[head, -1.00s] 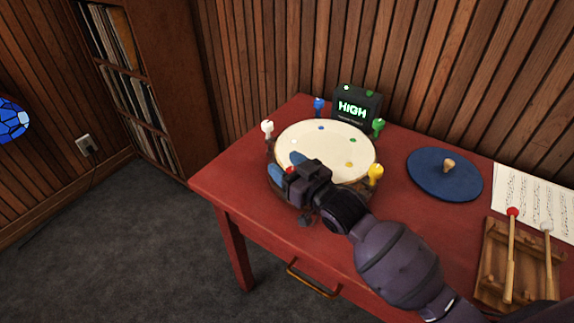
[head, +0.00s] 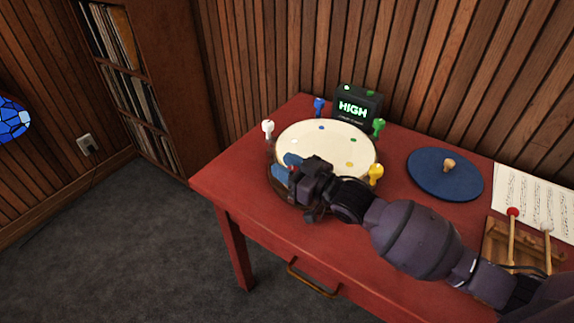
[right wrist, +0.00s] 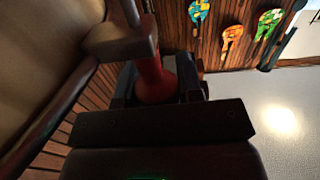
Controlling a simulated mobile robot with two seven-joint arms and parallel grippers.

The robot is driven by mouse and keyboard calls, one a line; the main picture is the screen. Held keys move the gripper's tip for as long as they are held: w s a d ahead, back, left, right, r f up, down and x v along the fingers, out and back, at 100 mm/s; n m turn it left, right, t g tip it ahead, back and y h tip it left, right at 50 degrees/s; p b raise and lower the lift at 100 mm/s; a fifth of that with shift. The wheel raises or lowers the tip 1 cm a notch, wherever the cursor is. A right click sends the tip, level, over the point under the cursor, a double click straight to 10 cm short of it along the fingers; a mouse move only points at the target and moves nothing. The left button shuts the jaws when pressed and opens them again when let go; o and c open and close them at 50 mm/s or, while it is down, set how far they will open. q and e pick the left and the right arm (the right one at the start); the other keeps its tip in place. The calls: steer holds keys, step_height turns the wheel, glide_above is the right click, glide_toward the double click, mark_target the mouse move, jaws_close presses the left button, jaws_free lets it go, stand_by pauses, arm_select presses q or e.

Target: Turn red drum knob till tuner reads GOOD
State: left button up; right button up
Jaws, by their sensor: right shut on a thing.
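The drum (head: 318,146) sits on the red table with its pale head facing up. Its white knob (head: 268,127), blue knob (head: 319,105), green knob (head: 378,126) and yellow knob (head: 375,173) stand around the rim. The tuner (head: 355,108) behind it reads HIGH in green. My right gripper (head: 286,167) is at the drum's near left rim, shut on the red knob, which is mostly hidden in the head view. In the right wrist view the red knob (right wrist: 154,78) stands between the fingers. My left gripper is not in view.
A blue round lid (head: 440,180) with a wooden handle lies right of the drum. A wooden rack (head: 500,250) with mallets and a music sheet (head: 530,205) are farther right. The red table (head: 225,185) has a bare left corner.

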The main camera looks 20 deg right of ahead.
steer(key=shift+s+a+n+g+y+b, duration=0.1)
steer(key=shift+n+g+y+b, duration=0.45)
steer(key=shift+n+g+y, duration=0.3)
steer(key=shift+s+a+n+g+y+b, duration=0.1)
steer(key=shift+n+g+y+b, duration=0.4)
steer(key=shift+n+g+y, duration=0.35)
steer(key=shift+g+y, duration=0.3)
steer(key=shift+r, duration=0.1)
